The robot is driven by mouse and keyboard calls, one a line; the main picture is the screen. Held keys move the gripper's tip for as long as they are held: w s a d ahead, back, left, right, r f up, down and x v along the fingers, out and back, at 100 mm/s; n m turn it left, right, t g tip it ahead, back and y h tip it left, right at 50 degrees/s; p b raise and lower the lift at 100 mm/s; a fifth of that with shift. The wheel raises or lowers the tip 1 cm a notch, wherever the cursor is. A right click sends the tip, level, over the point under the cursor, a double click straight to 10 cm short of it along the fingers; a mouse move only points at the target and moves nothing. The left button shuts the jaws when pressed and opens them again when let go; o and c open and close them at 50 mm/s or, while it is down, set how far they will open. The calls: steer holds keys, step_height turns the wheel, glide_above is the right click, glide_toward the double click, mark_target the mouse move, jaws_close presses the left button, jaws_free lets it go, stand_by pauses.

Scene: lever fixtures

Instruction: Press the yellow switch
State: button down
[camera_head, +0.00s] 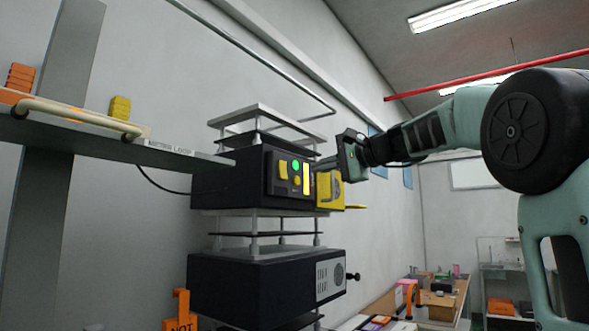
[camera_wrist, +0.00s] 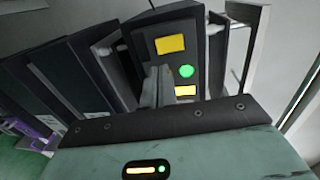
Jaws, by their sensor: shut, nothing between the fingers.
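A black box (camera_head: 230,180) on the wall rack carries a dark control panel (camera_head: 272,188). The panel has a yellow rectangular piece (camera_head: 283,170), a round green light (camera_head: 295,165), a small yellow piece (camera_head: 297,181) and a bright yellow upright strip (camera_head: 306,178). I cannot tell which yellow piece is the switch. The wrist view shows a yellow rectangle (camera_wrist: 170,44), the green light (camera_wrist: 186,71) and a yellow strip (camera_wrist: 185,90) partly near the fingers. My gripper (camera_head: 322,165) is shut and empty, its fingertips (camera_wrist: 158,80) in front of the panel. Contact is unclear.
A yellow part (camera_head: 328,190) juts from the box's right side. A second black box (camera_head: 255,285) with a knob stands below. A shelf (camera_head: 100,140) with a handle extends at left. A cluttered table (camera_head: 440,310) stands at lower right.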

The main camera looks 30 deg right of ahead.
mark_target(285, 177)
steer(key=p+x, duration=0.3)
steer(key=x, duration=0.4)
steer(key=shift+w+a+r, duration=0.1)
steer(key=shift+w+r, duration=0.05)
steer(key=shift+w, duration=0.05)
steer(key=shift+w+a+f, duration=0.2)
steer(key=shift+w, duration=0.3)
steer(key=shift+w+a+f+b, duration=0.1)
steer(key=shift+w+f+b, duration=0.1)
steer(key=shift+b, duration=0.1)
steer(key=shift+r, duration=0.15)
steer(key=shift+s, duration=0.1)
